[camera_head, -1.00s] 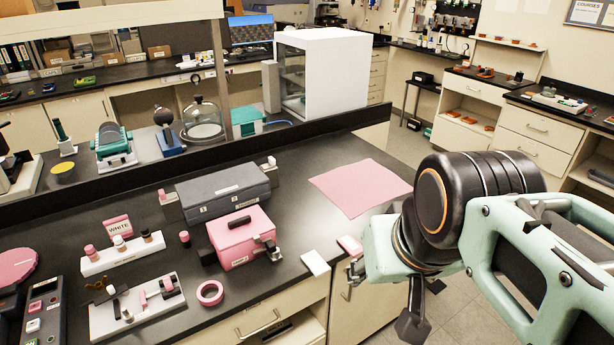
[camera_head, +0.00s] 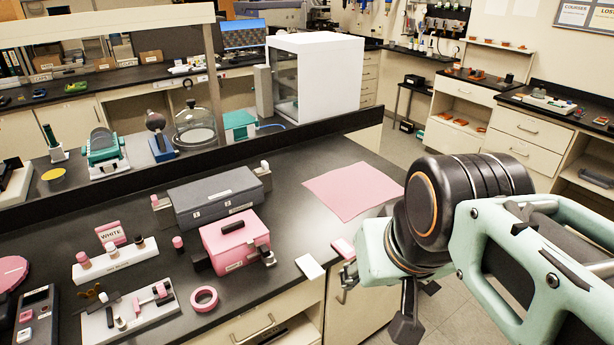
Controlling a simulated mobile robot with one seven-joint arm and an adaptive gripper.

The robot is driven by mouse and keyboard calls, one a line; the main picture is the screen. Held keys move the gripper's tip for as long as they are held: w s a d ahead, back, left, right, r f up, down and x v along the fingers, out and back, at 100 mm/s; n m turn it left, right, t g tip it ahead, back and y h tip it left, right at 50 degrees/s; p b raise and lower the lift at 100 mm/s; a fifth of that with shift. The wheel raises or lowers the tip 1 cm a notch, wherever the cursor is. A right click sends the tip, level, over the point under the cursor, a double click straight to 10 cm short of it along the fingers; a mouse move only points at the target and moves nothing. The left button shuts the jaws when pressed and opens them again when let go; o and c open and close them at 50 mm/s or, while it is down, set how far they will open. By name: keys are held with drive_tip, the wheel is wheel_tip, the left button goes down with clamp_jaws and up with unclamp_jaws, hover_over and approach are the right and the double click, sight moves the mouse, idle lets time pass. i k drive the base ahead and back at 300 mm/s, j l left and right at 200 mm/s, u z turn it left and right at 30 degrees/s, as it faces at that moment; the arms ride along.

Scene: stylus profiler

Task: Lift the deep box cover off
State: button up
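A pink box (camera_head: 231,252) stands on the black bench, left of the picture's middle. It has a black bar handle (camera_head: 233,227) on its top and dark fittings at its front corners. A longer, lower grey box (camera_head: 214,196) lies just behind it. Both look closed; the seam of the pink box's cover is too small to make out. My gripper (camera_head: 378,298) hangs at the bench's front edge, right of the pink box and well apart from it. Its fingers appear spread with nothing between them, one partly hidden by the wrist.
A pink mat (camera_head: 354,190) lies flat behind my gripper. A white card (camera_head: 310,267) and a small pink block (camera_head: 343,247) lie between box and gripper. A pink tape ring (camera_head: 204,299) and white racks (camera_head: 115,260) of small parts are at left. A low black ledge runs behind.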

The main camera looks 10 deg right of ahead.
sight(221, 237)
drive_tip(key=i+l+u, duration=0.1)
drive_tip(key=i+u, duration=0.25)
drive_tip(key=i+l+u, duration=0.15)
drive_tip(key=u, duration=0.25)
drive_tip(key=i+l+u, duration=0.2)
drive_tip(key=u, duration=0.15)
drive_tip(key=k, duration=0.15)
drive_tip(key=i+l+u, duration=0.2)
drive_tip(key=i, duration=0.1)
